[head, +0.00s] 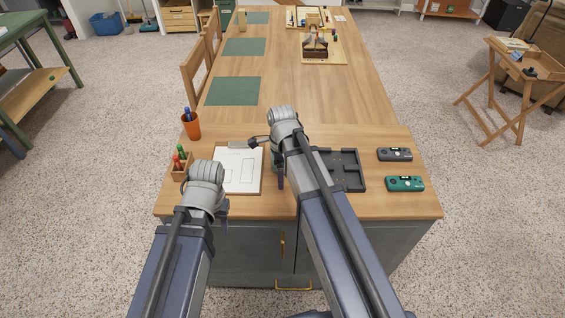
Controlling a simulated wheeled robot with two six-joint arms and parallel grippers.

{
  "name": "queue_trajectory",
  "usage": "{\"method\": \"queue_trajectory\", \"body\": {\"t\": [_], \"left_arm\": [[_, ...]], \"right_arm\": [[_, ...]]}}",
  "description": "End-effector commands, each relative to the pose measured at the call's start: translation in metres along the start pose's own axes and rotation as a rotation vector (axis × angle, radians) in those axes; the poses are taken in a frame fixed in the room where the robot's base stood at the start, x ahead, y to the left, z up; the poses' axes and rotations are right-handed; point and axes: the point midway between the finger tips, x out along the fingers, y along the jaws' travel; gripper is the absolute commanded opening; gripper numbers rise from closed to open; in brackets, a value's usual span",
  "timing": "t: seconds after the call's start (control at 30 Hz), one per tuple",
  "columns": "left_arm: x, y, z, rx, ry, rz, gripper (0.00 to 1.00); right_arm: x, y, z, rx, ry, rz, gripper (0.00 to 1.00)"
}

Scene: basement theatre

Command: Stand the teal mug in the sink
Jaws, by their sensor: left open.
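No sink shows in the head view. My right gripper (281,178) points down over the counter, right of the clipboard and close to the teal patch. Its arm hides most of it, so its jaw state is unclear.
On the counter (310,85) are a clipboard (239,172), an orange pen cup (191,126), a marker box (182,166), a dark tray (349,171), a grey device (395,154) and a teal device (405,184). A folding side table (525,62) stands right. The counter's middle is clear.

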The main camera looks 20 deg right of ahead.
Motion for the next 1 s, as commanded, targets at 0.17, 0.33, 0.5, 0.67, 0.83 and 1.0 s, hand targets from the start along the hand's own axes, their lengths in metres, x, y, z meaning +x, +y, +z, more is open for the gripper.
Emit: {"method": "queue_trajectory", "body": {"t": [0.17,0.33,0.5,0.67,0.83,1.0], "left_arm": [[-0.0001,0.0,0.0,0.0,0.0,0.0,0.5],[0.0,0.0,0.0,0.0,0.0,0.0,0.5],[0.0,0.0,0.0,0.0,0.0,0.0,0.5],[0.0,0.0,0.0,0.0,0.0,0.0,0.5],[0.0,0.0,0.0,0.0,0.0,0.0,0.5],[0.0001,0.0,0.0,0.0,0.0,0.0,0.5]], "right_arm": [[-0.0001,0.0,0.0,0.0,0.0,0.0,0.67],[0.0,0.0001,0.0,0.0,0.0,0.0,0.48],[0.0,0.0001,0.0,0.0,0.0,0.0,0.28],[0.0,0.0001,0.0001,0.0,0.0,0.001,0.1],[0.0,0.0002,0.0,0.0,0.0,0.001,0.0],[0.0001,0.0002,0.0001,0.0,0.0,0.001,0.0]]}}
